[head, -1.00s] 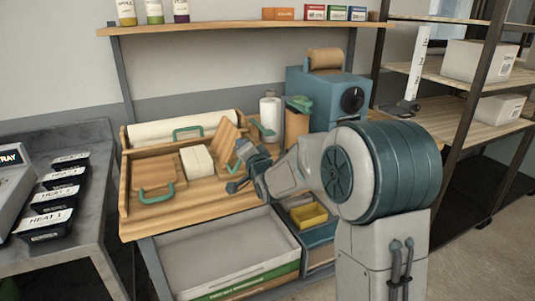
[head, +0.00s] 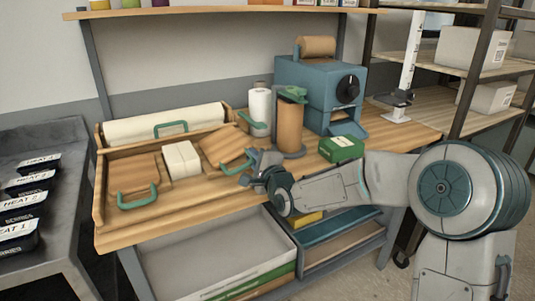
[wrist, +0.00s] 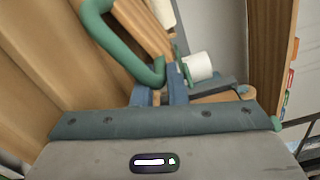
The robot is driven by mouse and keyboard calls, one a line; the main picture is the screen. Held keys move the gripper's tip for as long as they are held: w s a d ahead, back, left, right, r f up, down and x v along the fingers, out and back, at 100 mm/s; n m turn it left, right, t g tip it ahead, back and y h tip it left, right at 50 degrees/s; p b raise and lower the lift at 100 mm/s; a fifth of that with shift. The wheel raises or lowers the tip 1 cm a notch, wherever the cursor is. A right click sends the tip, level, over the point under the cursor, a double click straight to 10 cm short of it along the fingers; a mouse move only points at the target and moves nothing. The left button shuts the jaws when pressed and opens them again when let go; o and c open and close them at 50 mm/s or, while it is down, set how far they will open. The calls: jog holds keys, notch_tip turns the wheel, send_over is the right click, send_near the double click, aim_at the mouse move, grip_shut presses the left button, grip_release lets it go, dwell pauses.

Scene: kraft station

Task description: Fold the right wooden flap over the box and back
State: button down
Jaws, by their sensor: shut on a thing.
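The white box (head: 182,159) sits on the wooden station between two flaps. The right wooden flap (head: 222,145) is to the right of the box, tilted, its handle side toward my gripper. Its green handle (head: 237,168) also shows in the wrist view (wrist: 127,50). My gripper (head: 252,162) is shut on this handle; in the wrist view its blue fingers (wrist: 160,88) close around the handle's end. The left wooden flap (head: 132,172) lies flat with its own green handle (head: 138,200).
A white paper roll (head: 165,124) lies behind the box. A white upright roll (head: 259,108), a brown roll on a stand (head: 289,125), a green box (head: 341,148) and a blue machine (head: 318,88) stand to the right. A shelf (head: 225,12) runs above.

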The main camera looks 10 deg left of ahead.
jog(key=shift+f+m, duration=0.3)
dwell(0.4)
jog(key=c, duration=1.5)
grip_release()
jog(key=shift+f, duration=0.1)
jog(key=shift+o, duration=0.2)
jog(key=shift+d, duration=0.1)
jog(key=p+v, duration=0.1)
jog(key=v, duration=1.2)
jog(key=shift+s+d, duration=0.2)
jog(key=shift+s, duration=0.15)
jog(key=shift+c, duration=0.3)
